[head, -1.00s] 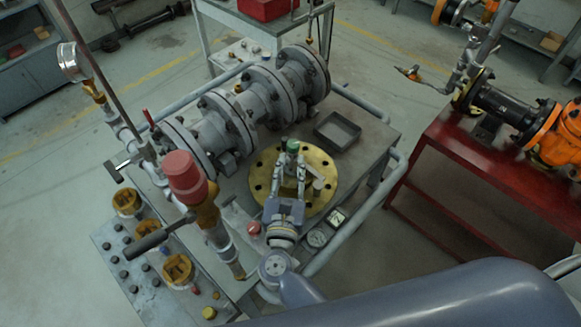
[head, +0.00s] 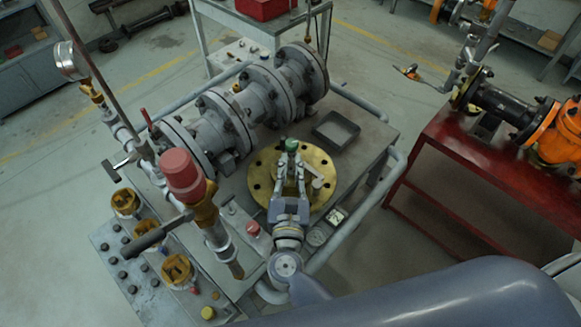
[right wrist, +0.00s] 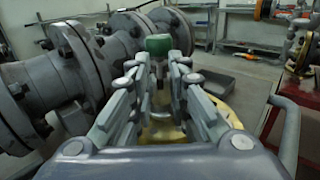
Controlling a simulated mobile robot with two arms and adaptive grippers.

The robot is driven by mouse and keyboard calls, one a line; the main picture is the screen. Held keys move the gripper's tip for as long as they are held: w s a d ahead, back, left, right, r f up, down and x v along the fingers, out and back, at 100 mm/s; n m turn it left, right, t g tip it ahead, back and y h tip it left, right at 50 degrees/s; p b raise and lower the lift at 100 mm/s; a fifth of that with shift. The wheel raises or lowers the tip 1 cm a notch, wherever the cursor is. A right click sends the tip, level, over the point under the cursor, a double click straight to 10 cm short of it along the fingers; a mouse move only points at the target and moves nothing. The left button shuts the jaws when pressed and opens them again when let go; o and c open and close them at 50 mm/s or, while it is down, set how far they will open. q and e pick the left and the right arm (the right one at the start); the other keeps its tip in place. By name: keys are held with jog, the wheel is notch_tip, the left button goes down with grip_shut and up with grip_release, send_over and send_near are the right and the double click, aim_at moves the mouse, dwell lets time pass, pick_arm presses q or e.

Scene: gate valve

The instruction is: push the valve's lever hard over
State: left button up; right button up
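A round brass flange (head: 322,158) lies on the grey bench. A green knob (head: 291,145) stands up over it; I take it as the end of the valve's lever, whose shaft is largely hidden by my fingers. My right gripper (head: 290,157) reaches over the flange from the front, its fingers drawn in on either side beneath the knob. In the right wrist view the green knob (right wrist: 158,44) sits between the fingertips (right wrist: 158,68), which look shut on its stem. A pale flat piece (head: 313,174) lies right of the fingers. My left gripper is not in view.
Grey flanged pipework (head: 225,120) runs behind the flange. An empty dark tray (head: 336,130) lies at the back right. A red-capped brass fitting (head: 182,174) with a black handle stands at left. Gauges (head: 336,215) and a bench rail (head: 352,222) are close to my right wrist.

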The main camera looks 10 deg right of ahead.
jog(key=v, duration=1.2)
jog(key=shift+s, duration=0.1)
dwell(0.5)
